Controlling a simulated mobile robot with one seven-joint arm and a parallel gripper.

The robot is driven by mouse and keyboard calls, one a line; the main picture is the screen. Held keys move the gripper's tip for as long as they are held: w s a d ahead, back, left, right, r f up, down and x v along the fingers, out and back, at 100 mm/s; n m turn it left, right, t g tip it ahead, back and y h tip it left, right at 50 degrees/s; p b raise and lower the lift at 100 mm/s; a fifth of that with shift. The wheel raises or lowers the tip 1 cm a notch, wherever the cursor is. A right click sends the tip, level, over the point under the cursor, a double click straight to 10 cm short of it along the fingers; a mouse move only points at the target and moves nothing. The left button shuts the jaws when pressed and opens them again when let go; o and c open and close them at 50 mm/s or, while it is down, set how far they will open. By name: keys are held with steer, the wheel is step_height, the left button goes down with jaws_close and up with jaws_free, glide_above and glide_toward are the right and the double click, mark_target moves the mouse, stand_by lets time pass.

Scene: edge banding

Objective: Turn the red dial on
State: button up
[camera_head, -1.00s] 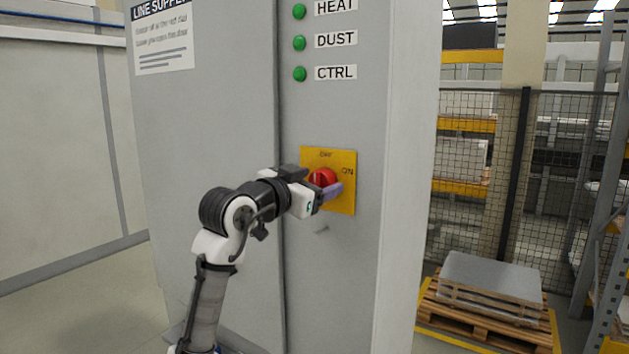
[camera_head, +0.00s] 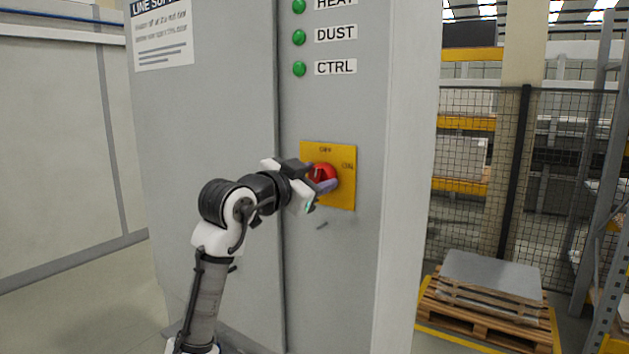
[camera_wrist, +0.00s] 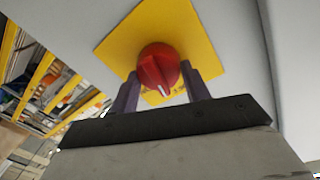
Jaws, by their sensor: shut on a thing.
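The red dial (camera_head: 329,174) sits on a yellow plate (camera_head: 343,194) on the front of a grey cabinet. The plate reads OFF at the top and ON at the right. My gripper (camera_head: 318,175) reaches the dial from the left, with one finger on either side, and is shut on it. In the wrist view the red dial (camera_wrist: 158,68) is between the two purple-grey fingers of my gripper (camera_wrist: 161,88), and a white mark on its face points towards the lower right of the picture. The fingers hide part of the plate and its lettering.
Green lamps (camera_head: 299,37) labelled HEAT, DUST and CTRL are above the plate. A mesh fence (camera_head: 470,190) and a pallet with grey sheets (camera_head: 490,285) stand at the right. Floor is clear at the left.

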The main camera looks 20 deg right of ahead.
steer(key=m+b, duration=0.1)
steer(key=m, duration=0.3)
steer(key=shift+s, duration=0.1)
steer(key=m+b, duration=0.1)
steer(key=m, duration=0.3)
steer(key=shift+d+f+y, duration=0.1)
steer(key=shift+y, duration=0.2)
steer(key=m, duration=0.3)
steer(key=shift+s+b, duration=0.1)
steer(key=shift+b, duration=0.25)
steer(key=shift+f+m+t+y, duration=0.15)
steer(key=shift+m+t+y, duration=0.15)
steer(key=shift+m, duration=1.6)
steer(key=o, duration=1)
steer(key=b+v, duration=0.4)
steer(key=v, duration=0.9)
steer(key=shift+s+a, duration=0.25)
steer(key=shift+s, duration=0.05)
